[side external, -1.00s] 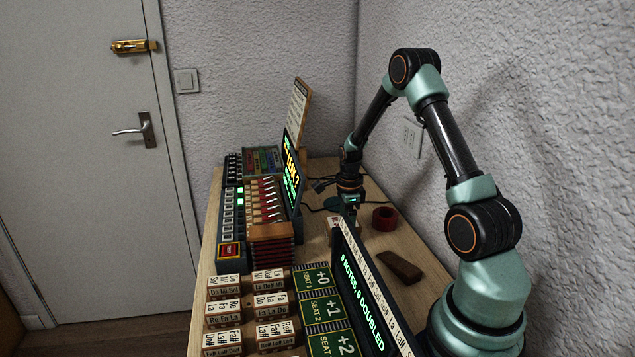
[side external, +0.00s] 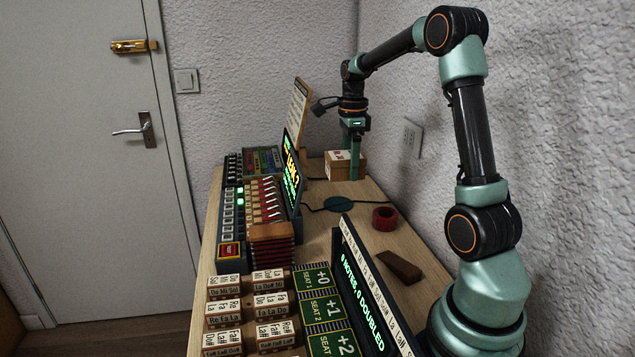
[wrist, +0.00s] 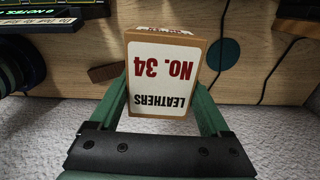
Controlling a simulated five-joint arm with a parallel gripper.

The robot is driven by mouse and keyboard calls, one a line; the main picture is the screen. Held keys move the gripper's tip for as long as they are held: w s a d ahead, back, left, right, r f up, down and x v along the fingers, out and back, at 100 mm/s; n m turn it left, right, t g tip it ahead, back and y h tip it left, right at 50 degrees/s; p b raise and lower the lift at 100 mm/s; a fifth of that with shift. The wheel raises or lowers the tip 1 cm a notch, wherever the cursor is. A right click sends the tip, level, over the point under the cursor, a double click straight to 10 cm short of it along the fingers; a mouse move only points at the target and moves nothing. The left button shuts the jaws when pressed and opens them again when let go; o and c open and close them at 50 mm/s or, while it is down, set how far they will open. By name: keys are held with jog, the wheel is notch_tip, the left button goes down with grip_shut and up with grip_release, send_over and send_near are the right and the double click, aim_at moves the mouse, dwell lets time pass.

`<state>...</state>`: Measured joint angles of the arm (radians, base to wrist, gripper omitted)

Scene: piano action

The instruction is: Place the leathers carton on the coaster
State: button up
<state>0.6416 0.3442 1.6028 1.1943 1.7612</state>
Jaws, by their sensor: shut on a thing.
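The leathers carton (side external: 344,166) is a tan box with a white label, seen in the side view. In the wrist view, its label (wrist: 163,75) reads "LEATHERS No. 34" upside down. My gripper (side external: 350,158) is shut on the carton, with a green finger on each side of it, also in the wrist view (wrist: 164,100). The carton appears raised off the table. The coaster (side external: 338,204) is a flat dark teal disc on the table with its top bare. It shows right of the carton in the wrist view (wrist: 223,53).
A red ring (side external: 384,218) and a brown block (side external: 400,266) lie on the table near the wall. A dark display panel (side external: 362,290) stands in front, and a lit screen (side external: 291,176) stands left of the coaster. Thin black cables run near the coaster.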

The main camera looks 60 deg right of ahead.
jog(key=shift+w+d+r, duration=0.1)
jog(key=shift+d+r, duration=0.05)
jog(key=shift+r, duration=0.25)
jog(key=w+d+r+m, duration=0.1)
jog(key=w+d+m, duration=0.3)
jog(key=d+m, duration=0.15)
jog(key=m, duration=0.7)
send_over(353, 210)
jog(key=shift+m, duration=0.25)
notch_tip(353, 210, down, 20)
jog(key=shift+f, duration=0.1)
jog(key=shift+f, duration=0.1)
jog(key=o, duration=1.2)
jog(key=shift+a, duration=0.1)
jog(key=shift+o, duration=0.2)
